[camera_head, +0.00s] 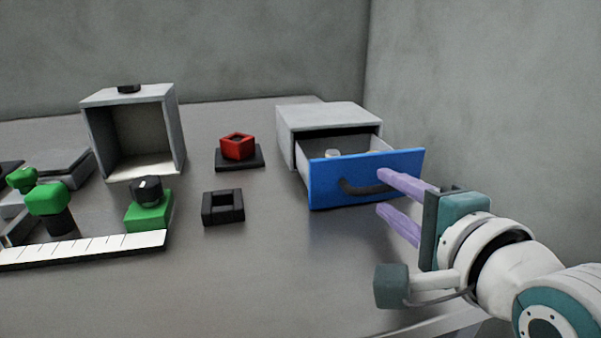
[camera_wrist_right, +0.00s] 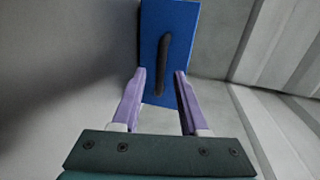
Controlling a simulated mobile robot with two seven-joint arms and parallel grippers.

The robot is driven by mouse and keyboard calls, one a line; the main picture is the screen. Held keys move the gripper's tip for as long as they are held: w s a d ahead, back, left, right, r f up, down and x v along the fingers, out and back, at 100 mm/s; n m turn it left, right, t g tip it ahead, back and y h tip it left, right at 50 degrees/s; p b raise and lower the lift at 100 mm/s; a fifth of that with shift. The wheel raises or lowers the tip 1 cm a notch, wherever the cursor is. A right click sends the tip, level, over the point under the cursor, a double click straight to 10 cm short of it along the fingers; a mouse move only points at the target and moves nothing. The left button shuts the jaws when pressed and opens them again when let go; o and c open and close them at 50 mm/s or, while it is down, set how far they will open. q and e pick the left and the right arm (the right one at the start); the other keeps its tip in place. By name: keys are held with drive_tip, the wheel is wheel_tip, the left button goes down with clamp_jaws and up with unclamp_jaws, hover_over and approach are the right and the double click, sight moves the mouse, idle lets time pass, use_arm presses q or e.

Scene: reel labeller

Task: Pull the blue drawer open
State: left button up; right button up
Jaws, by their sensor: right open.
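The blue drawer (camera_head: 330,188) stands partly out of its grey cabinet (camera_head: 335,118) on the right side of the table. Pale items show inside it behind the blue front. A dark bar handle (camera_head: 362,188) runs across the front. My right gripper (camera_head: 380,192) is open in front of the drawer, with its purple fingers pointing at the front near the handle's right end. In the right wrist view the blue front (camera_wrist_right: 183,55) and its handle (camera_wrist_right: 163,62) lie ahead, with the handle between the lines of the two fingers (camera_wrist_right: 160,73). My left gripper is not in view.
A red block on a dark base (camera_head: 239,150) and a black square frame (camera_head: 223,207) stand left of the drawer. An open grey box (camera_head: 178,130), green-based parts (camera_head: 150,220) and a white ruled strip (camera_head: 85,249) are farther left. The front middle of the table is clear.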

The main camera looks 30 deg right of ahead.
drive_tip(key=p+v, duration=0.1)
drive_tip(key=v, duration=0.7)
drive_tip(key=shift+s+r, duration=0.15)
drive_tip(key=shift+s, duration=0.15)
drive_tip(key=shift+a+r+p, duration=0.15)
drive_tip(key=shift+r+p, duration=0.1)
drive_tip(key=shift+p, duration=0.2)
drive_tip(key=s+a+r+n+g+y+p, duration=0.2)
drive_tip(key=a+r+n+g+y+p, duration=0.35)
drive_tip(key=n+p, duration=0.65)
drive_tip(key=s+r+n+g+h+p, duration=0.2)
drive_tip(key=s+r+n+g+p, duration=0.4)
drive_tip(key=s+r+n+p, duration=0.35)
wheel_tip(320, 180, up, 35)
drive_tip(key=n+p, duration=0.1)
drive_tip(key=p, duration=3.5)
drive_tip(key=shift+w+a+f, duration=0.15)
drive_tip(key=shift+w+a, duration=0.1)
drive_tip(key=shift+a, duration=0.25)
